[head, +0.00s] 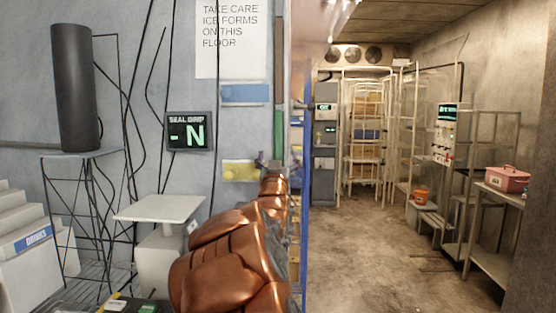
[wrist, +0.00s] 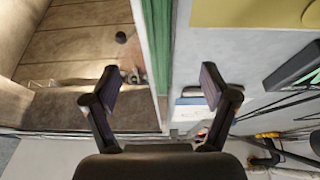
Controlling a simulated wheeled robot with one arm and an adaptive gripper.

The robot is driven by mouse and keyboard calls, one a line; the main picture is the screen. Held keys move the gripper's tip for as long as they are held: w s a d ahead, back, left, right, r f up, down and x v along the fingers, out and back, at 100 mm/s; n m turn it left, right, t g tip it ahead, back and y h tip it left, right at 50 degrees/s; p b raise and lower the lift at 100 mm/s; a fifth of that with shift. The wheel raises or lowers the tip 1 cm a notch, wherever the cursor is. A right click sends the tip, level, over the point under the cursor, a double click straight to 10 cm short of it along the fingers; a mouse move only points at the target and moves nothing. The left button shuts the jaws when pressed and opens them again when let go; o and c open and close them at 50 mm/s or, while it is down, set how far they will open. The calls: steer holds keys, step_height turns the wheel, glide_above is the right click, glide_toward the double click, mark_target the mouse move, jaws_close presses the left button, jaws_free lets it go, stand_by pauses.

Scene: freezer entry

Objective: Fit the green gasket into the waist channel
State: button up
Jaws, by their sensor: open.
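The green gasket (head: 280,132) shows in the head view as a short upright strip along the doorway edge, above my gripper. In the wrist view the green gasket (wrist: 158,45) runs down from the top edge of the picture beside the pale door frame. My gripper (wrist: 161,88) is open and empty, with one finger on each side of the strip's line. In the head view my gripper (head: 268,163) is at the doorway edge, partly hidden by my copper-coloured arm. I cannot clearly make out the waist channel, nor whether the gasket is seated in it.
A blue plate (head: 245,93) and a yellow plate (head: 240,170) are on the wall left of the doorway. A display (head: 189,131) reads "SEAL GRIP - N". A small pale table (head: 160,208) stands left of my arm. The concrete floor (head: 375,240) beyond the doorway is largely clear.

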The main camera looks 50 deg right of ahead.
steer(key=shift+s+a+b, duration=0.45)
steer(key=shift+s+a, duration=0.15)
steer(key=shift+a, duration=0.15)
steer(key=shift+s+a+b, duration=0.45)
steer(key=shift+s+a, duration=0.1)
steer(key=shift+a, duration=0.2)
steer(key=shift+a, duration=0.1)
steer(key=v, duration=1.2)
steer(key=shift+s, duration=0.1)
stand_by(0.4)
